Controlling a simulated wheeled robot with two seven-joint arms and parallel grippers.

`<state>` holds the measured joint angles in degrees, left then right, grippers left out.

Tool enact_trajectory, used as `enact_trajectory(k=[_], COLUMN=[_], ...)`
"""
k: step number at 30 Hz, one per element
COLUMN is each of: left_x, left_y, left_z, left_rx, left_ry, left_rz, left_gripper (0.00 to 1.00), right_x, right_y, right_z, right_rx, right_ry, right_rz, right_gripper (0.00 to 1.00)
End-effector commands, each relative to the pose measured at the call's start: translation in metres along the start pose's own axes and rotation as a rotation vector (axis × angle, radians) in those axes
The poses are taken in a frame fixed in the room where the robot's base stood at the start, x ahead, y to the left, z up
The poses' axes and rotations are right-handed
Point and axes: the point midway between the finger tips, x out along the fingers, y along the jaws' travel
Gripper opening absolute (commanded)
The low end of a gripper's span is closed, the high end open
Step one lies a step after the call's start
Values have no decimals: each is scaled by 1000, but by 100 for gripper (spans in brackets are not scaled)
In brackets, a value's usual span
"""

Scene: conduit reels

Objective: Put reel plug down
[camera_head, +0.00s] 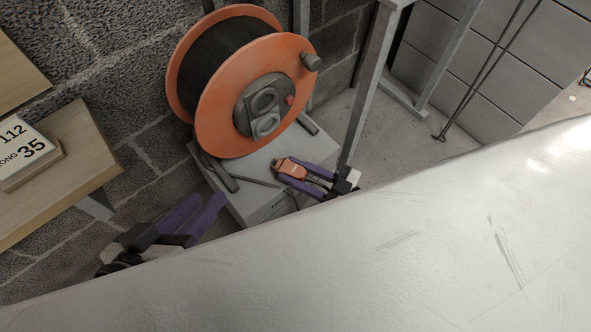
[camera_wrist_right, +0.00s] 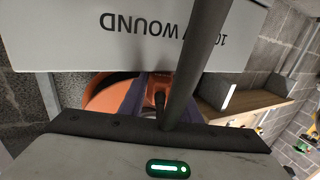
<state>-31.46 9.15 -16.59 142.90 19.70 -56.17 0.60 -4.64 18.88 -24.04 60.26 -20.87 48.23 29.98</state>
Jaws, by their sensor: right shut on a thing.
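The reel plug (camera_head: 290,168) is a small orange body with a dark cable end, held just above the grey box's top, in front of the reel. My right gripper (camera_head: 308,178) has its purple fingers on either side of the plug and is shut on it. Whether the plug touches the box I cannot tell. In the right wrist view a purple finger (camera_wrist_right: 127,100) shows, with a bit of orange beside it, partly hidden by a dark bar. My left gripper (camera_head: 210,202) is empty, with its purple fingers apart, left of the box.
An orange cable reel (camera_head: 222,128) with black cable stands on the grey box (camera_head: 262,208). A wooden shelf (camera_head: 75,185) with a number sign (camera_head: 25,155) is at left. A grey post (camera_head: 362,95) rises right of the box. A large pale surface (camera_head: 400,260) fills the foreground.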

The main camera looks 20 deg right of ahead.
Motion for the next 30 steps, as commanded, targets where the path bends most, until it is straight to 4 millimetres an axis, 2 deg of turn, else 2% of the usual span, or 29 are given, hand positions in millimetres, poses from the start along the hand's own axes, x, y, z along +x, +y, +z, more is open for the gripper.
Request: enact_trajectory(k=[6, 7, 10, 20, 25, 30], left_x=[0, 0, 0, 0, 0, -3], left_y=[0, 0, -1, -1, -1, -2], left_z=[0, 0, 1, 1, 1, -2], left_rx=[0, 0, 0, 1, 1, 10], left_ry=[-1, -1, -1, -2, -2, -17], left_rz=[-1, -1, -1, -2, -2, -17], left_gripper=[31, 31, 31, 31, 31, 31], right_x=[0, 0, 0, 0, 0, -40], right_y=[0, 0, 0, 0, 0, 0], right_z=[6, 7, 7, 6, -5, -5], right_rx=[1, 1, 0, 0, -2, 1], right_ry=[1, 0, 0, 0, 2, -7], right_rz=[0, 0, -1, -1, -1, -1], right_gripper=[0, 32, 49, 49, 49, 49])
